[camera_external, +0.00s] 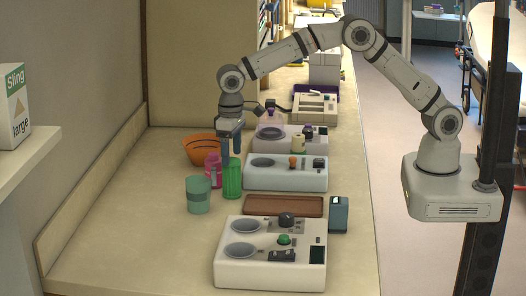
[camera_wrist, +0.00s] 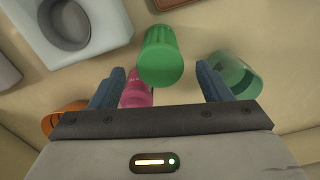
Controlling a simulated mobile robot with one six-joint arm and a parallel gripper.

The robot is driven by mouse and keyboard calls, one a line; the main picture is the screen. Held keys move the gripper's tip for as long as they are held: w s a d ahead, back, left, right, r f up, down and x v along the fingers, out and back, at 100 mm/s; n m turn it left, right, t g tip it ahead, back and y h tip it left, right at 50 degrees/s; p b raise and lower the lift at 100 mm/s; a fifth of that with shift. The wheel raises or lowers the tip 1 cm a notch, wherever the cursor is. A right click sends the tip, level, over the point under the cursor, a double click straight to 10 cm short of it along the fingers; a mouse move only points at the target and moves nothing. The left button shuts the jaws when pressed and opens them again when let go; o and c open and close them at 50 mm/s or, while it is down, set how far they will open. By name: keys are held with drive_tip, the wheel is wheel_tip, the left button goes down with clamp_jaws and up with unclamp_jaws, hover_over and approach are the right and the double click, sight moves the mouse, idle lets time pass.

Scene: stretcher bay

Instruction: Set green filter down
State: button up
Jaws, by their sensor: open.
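The green filter (camera_external: 232,180), a ribbed green cylinder, stands upright on the counter. It also shows in the wrist view (camera_wrist: 160,52), in the gap ahead of the fingers. My gripper (camera_external: 231,155) points down at the filter's top end, with its blue fingers apart. In the wrist view my gripper (camera_wrist: 160,70) is open, one finger on either side, and holds nothing. I cannot tell the exact height of the fingertips over the filter's top. The filter's underside on the counter is hidden.
A translucent green cup (camera_external: 198,196) stands left of the filter, and a pink bottle (camera_external: 212,172) close behind. An orange bowl (camera_external: 199,150) is farther back. White devices (camera_external: 270,270) and (camera_external: 285,182) and a brown tray (camera_external: 283,206) lie to the right. The front-left counter is clear.

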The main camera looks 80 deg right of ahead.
wheel_tip(320, 180, up, 4)
drive_tip(key=shift+s+d+r, duration=0.15)
drive_tip(key=shift+r, duration=0.1)
drive_tip(key=s+d+r+n+t, duration=0.1)
drive_tip(key=s+d+r, duration=0.5)
drive_tip(key=s, duration=0.3)
drive_tip(key=s+d+r+t, duration=0.1)
drive_tip(key=s+d+r, duration=0.4)
drive_tip(key=s, duration=0.4)
drive_tip(key=s+d+f, duration=0.1)
drive_tip(key=s+d, duration=0.1)
drive_tip(key=s, duration=0.8)
drive_tip(key=s+d+f+n+t, duration=0.1)
drive_tip(key=s+d+f, duration=0.1)
drive_tip(key=s, duration=0.8)
drive_tip(key=shift+d+f+n, duration=0.15)
drive_tip(key=shift+d+n, duration=0.15)
drive_tip(key=shift+d, duration=0.5)
drive_tip(key=shift+o, duration=0.4)
drive_tip(key=shift+s+f, duration=0.25)
drive_tip(key=shift+s, duration=0.15)
